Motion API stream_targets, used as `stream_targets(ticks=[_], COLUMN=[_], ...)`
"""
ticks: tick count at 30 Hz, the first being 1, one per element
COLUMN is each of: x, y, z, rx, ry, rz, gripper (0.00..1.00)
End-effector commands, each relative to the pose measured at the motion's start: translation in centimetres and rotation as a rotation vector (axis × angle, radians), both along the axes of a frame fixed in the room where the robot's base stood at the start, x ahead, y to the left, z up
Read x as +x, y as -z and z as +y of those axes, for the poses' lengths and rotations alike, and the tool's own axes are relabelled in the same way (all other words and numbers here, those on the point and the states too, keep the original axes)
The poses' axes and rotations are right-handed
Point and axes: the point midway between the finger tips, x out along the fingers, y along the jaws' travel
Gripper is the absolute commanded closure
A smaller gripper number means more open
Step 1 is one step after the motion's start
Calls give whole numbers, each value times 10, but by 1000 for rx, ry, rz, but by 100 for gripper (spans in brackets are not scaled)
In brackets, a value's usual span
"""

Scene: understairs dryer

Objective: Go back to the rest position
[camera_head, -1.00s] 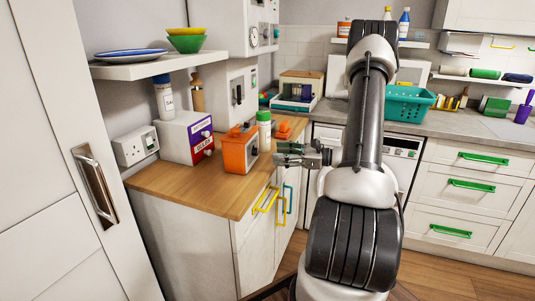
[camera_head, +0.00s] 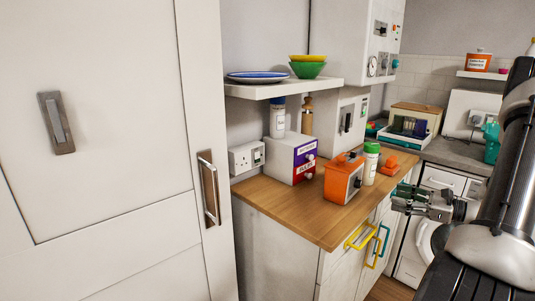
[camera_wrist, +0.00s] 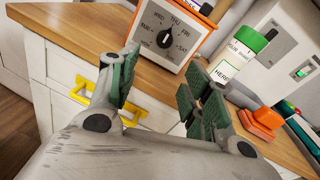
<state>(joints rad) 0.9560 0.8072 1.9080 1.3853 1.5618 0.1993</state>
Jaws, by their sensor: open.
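My gripper (camera_head: 407,199) is open and empty in the head view, held in front of the wooden counter's right edge. In the wrist view its two green-padded fingers (camera_wrist: 158,88) stand apart with nothing between them. Beyond them are an orange box with a day dial (camera_wrist: 172,35) and a green-capped herb jar (camera_wrist: 237,55). My arm reaches in from the right side of the head view.
The wooden counter (camera_head: 290,217) also carries a purple-and-white box (camera_head: 291,158) and an orange item (camera_head: 390,166). Yellow (camera_head: 361,237) and green handles stick out of the cabinet below. A tall white cupboard (camera_head: 110,120) fills the left. A shelf (camera_head: 285,88) holds plates and bowls.

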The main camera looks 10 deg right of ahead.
Motion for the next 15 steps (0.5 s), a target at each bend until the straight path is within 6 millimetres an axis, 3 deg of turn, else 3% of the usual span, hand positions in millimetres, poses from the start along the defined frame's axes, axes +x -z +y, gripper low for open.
stream_targets(ticks=[5,7,9,15], x=[-42,-71,-98,-151], y=[37,43,39,14], z=[20,31,43,65], rx=[-99,-180,-288,-594], ry=[-121,-209,-321,-620], rz=[104,146,173,178], gripper=[51,51,51,51])
